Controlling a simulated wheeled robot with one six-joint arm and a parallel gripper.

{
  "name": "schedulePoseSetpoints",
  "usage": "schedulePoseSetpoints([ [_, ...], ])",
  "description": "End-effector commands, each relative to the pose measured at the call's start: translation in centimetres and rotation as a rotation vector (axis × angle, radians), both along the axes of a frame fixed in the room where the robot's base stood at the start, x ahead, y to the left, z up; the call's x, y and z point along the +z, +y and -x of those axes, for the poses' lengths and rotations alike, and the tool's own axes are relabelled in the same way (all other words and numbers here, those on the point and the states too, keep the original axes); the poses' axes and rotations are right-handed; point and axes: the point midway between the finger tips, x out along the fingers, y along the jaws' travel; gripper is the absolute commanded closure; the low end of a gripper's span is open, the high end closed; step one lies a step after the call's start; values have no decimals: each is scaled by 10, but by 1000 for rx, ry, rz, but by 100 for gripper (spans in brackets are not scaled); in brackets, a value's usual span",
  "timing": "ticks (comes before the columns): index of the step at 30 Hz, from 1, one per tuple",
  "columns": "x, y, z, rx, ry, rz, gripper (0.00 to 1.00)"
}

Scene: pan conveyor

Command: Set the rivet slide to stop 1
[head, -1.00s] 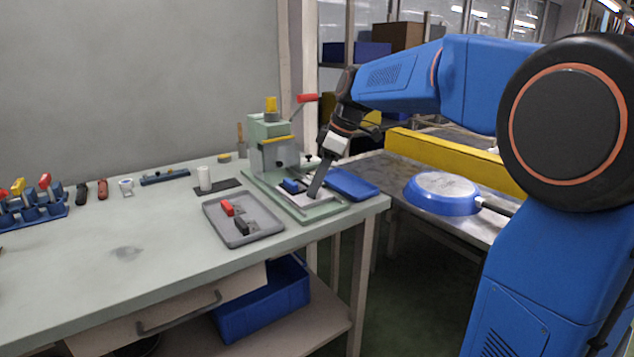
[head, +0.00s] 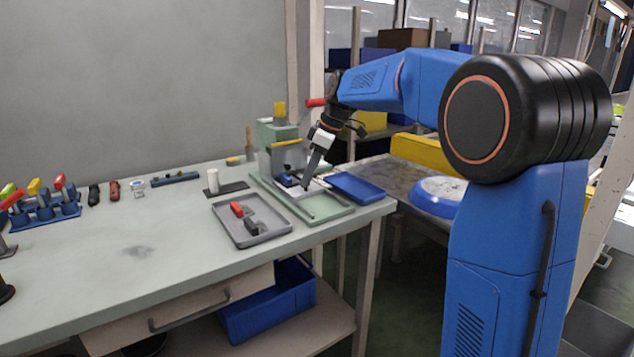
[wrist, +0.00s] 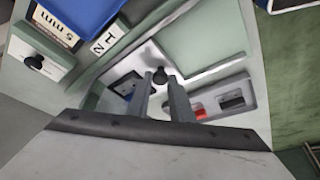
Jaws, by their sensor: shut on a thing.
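The green rivet press (head: 283,155) stands at the back right of the workbench on a pale green base (head: 327,212). My gripper (head: 307,184) reaches down over this base, in front of the press. In the wrist view, my gripper (wrist: 160,86) has its two fingers on either side of a small black knob (wrist: 160,75), shut on it. I take the knob to be the rivet slide's. Labels 1 (wrist: 115,30) and 2 (wrist: 97,47) sit on the base edge, up and left of the knob. Which stop the slide is at cannot be told.
A grey tray (head: 271,236) with red and black parts lies at the front left of the base. A blue tray (head: 356,187) lies to its right. Another black knob (wrist: 34,62) sits beside a 5 mm label (wrist: 55,25). The bench's middle is largely clear.

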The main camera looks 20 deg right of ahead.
Motion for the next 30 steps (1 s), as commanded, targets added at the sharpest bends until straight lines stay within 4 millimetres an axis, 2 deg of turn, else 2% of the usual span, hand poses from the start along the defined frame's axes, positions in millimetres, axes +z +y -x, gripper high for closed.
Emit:
schedulePoseSetpoints([
  [3, 0, 5, -18, 0, -1, 0, 100],
  [6, 0, 8, -26, -1, -1, -1, 100],
  [18, 1, 9, -30, -1, -2, 0, 100],
  [19, 1, 9, -30, -1, -2, 0, 73],
  [21, 1, 9, -30, -1, -2, 0, 62],
  [30, 1, 9, -30, 0, -1, 0, 62],
])
